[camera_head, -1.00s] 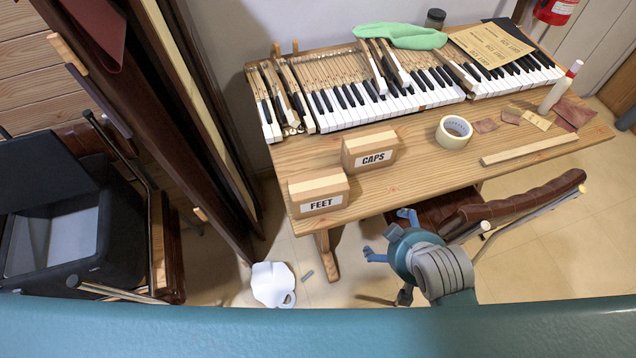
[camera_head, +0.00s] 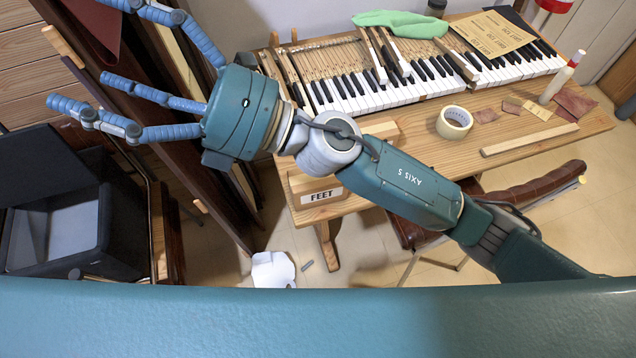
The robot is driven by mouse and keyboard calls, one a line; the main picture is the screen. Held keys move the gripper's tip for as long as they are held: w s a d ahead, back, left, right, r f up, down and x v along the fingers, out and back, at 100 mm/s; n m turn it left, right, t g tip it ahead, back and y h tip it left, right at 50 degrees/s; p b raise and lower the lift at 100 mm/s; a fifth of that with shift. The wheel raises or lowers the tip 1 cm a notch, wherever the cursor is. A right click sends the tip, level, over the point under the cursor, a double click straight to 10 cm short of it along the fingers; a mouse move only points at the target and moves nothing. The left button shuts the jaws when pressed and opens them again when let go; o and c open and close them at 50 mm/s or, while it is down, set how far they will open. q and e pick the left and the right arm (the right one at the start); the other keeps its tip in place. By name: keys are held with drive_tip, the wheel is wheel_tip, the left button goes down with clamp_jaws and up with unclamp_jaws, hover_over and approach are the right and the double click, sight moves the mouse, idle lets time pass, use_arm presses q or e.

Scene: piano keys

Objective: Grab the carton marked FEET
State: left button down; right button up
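The carton marked FEET (camera_head: 322,196) is a small tan box with a white label. It stands upright near the table's front left corner. My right arm reaches in from the lower right and crosses above the table, covering part of the carton's top and right side. My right gripper (camera_head: 85,58) is past the carton, up and to the left, with its blue fingers spread wide and empty. My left gripper is not in view.
A second carton (camera_head: 384,130) is mostly hidden behind my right arm. The wooden table (camera_head: 420,160) also bears piano keys (camera_head: 370,100), a tape roll (camera_head: 454,122) and a wooden strip (camera_head: 530,139). Tall dark panels (camera_head: 165,130) stand left of the table. A brown-seated chair (camera_head: 525,182) is in front.

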drive_tip(key=s+a+f+n+g+h, duration=0.35)
drive_tip(key=s+f+n+g, duration=0.25)
drive_tip(key=n, duration=0.2)
drive_tip(key=n+t+h, duration=0.4)
drive_tip(key=n+h, duration=0.5)
drive_tip(key=h, duration=1.1)
hover_over(322, 180)
wheel_tip(322, 180, down, 26)
drive_tip(key=shift+w+f, duration=0.15)
drive_tip(key=shift+f, duration=0.1)
wheel_tip(322, 180, down, 5)
drive_tip(key=shift+r+p, duration=0.15)
drive_tip(key=shift+p, duration=0.6)
drive_tip(key=shift+f+p, duration=0.45)
drive_tip(key=shift+f, duration=0.1)
drive_tip(key=f+p, duration=0.1)
drive_tip(key=f, duration=0.2)
drive_tip(key=shift+a+f+p, duration=0.2)
drive_tip(key=shift+f+p, duration=0.1)
drive_tip(key=shift+p, duration=0.05)
drive_tip(key=shift+f, duration=0.5)
drive_tip(key=c, duration=1.3)
drive_tip(key=shift+c, duration=0.7)
